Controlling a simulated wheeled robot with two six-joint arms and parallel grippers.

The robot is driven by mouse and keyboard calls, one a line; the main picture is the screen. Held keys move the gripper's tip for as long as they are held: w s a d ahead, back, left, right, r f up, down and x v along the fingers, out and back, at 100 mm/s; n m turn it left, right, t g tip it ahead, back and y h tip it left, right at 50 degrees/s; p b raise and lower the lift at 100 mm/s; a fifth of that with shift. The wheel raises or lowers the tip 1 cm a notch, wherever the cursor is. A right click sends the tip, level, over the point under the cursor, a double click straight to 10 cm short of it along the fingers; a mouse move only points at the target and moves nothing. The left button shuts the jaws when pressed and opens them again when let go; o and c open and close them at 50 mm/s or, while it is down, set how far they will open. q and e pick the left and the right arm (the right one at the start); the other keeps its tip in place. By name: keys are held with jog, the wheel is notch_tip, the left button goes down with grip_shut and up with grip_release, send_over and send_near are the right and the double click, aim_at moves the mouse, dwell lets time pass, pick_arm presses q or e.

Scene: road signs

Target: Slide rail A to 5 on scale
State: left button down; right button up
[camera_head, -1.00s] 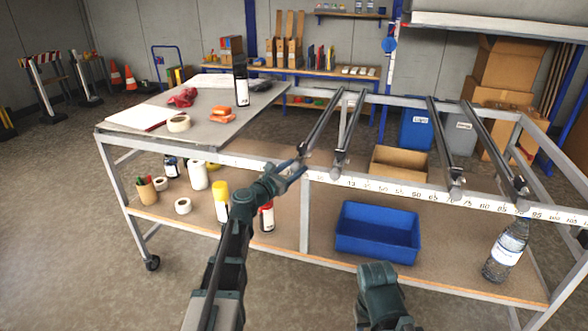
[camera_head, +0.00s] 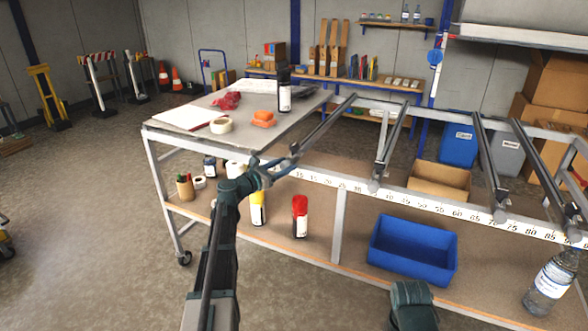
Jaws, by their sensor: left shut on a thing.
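Rail A (camera_head: 325,130), the leftmost grey rail, runs from the back bar to the front bar of the metal frame. My left gripper (camera_head: 286,167) is shut on the front end of rail A. The scale (camera_head: 420,207) is a white strip with black numbers along the front bar. The gripper and rail end are just left of the low numbers, near 15; the exact reading is hidden. A second rail (camera_head: 390,145) stands well to the right of rail A. Part of my right arm shows at the bottom; its gripper is out of view.
A grey tabletop (camera_head: 190,143) left of the rails holds a black bottle (camera_head: 284,90), a tape roll (camera_head: 221,125) and an orange item (camera_head: 263,119). Two more rails stand to the right. The lower shelf holds bottles and a blue bin (camera_head: 412,250).

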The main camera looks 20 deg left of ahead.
pick_arm(q)
jog(key=shift+a, duration=0.15)
jog(key=shift+c, duration=2.2)
grip_release()
jog(key=shift+s, duration=0.1)
jog(key=v, duration=1.3)
jog(key=shift+s+a, duration=0.2)
jog(key=shift+s, duration=0.1)
